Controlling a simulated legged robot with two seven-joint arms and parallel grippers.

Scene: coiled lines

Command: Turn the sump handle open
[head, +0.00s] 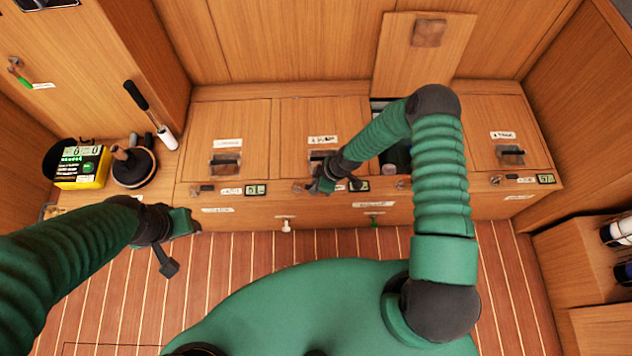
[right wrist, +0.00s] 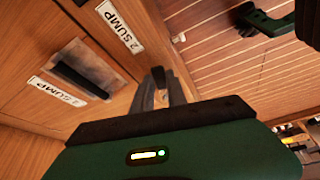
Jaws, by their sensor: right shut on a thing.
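The sump locker is the second from the left, with a 2 SUMP label (head: 322,139) on its lid; two such labels show in the right wrist view (right wrist: 120,27). My right gripper (head: 316,185) is at the front face below this lid, shut on the small sump handle. The fingers (right wrist: 158,92) nearly meet at their tips in the right wrist view and hide most of the handle, so its angle is unclear. My left gripper (head: 181,243) is open and empty above the floor at left.
The third locker's lid (head: 400,65) stands raised against the back wall. A white pull (head: 286,225) and a green pull (head: 374,220) hang on the lower front. The striped floor is clear.

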